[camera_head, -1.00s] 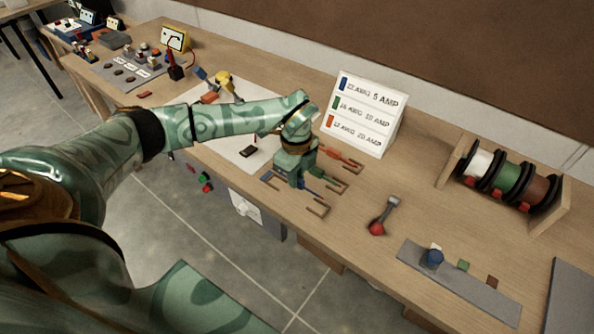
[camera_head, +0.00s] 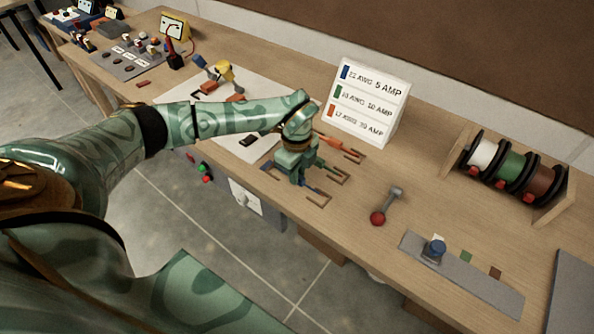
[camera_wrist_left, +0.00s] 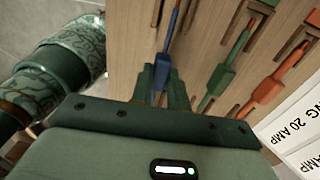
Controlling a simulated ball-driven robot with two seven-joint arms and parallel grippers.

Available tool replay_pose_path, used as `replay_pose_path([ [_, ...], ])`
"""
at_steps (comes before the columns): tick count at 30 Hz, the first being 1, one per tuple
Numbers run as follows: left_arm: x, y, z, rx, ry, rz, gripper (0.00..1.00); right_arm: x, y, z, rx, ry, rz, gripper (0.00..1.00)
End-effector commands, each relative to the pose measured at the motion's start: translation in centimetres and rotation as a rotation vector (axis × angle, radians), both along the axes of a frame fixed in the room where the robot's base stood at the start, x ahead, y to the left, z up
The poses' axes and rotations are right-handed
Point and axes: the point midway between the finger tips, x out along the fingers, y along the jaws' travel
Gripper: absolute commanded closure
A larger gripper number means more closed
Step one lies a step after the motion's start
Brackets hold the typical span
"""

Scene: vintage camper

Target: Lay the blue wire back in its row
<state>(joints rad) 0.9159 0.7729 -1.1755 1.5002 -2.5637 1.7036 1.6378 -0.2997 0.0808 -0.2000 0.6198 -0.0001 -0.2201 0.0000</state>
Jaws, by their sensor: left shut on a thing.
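My left gripper (camera_head: 294,180) is over the wire rows on the bench; in the left wrist view its jaws (camera_wrist_left: 162,88) are shut on the blue wire (camera_wrist_left: 161,70). The blue wire's thin end runs up in that view, beside a brown bracket (camera_wrist_left: 189,18). In the head view only a little blue shows by the front row's bracket (camera_head: 326,202); the gripper hides the rest. I cannot tell whether the wire touches the bench. The green wire (camera_wrist_left: 222,78) and orange wire (camera_wrist_left: 268,89) lie in neighbouring rows. My right gripper is not in view.
A white amp-rating sign (camera_head: 367,104) stands behind the rows. A red-knobbed lever (camera_head: 378,217) is to their right, with a grey strip (camera_head: 475,286) and a spool rack (camera_head: 512,172) beyond. A white sheet (camera_head: 240,108) lies to the left.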

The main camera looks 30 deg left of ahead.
Motion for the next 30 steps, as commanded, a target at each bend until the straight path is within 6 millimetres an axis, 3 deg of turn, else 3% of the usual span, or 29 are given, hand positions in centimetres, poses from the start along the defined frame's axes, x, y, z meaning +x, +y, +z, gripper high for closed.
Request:
replay_pose_path([
  [30,-0.04,-0.01,0.00,0.000,0.001,0.000,1.00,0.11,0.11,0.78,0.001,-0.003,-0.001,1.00],
])
